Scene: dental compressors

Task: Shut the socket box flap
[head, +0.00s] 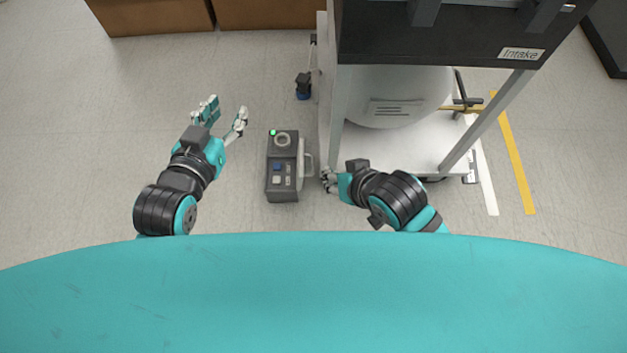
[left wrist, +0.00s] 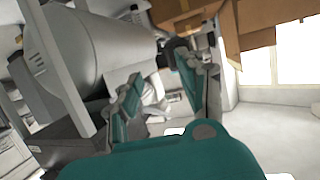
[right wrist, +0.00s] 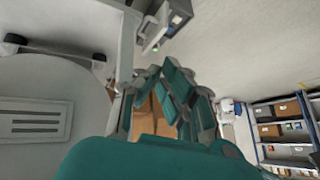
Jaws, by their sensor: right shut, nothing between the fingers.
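The box also shows in the right wrist view (right wrist: 178,18). My right gripper (head: 327,180) is shut and empty, just right of the flap's near end; I cannot tell whether it touches. My left gripper (head: 224,117) is open and empty, left of the box and apart from it.
The compressor stand (head: 340,110) with its grey tank (head: 400,95) rises close on the right, under a dark intake housing (head: 450,35). A small dark blue item (head: 303,87) stands behind the box. Cardboard boxes (head: 150,15) are at the back.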

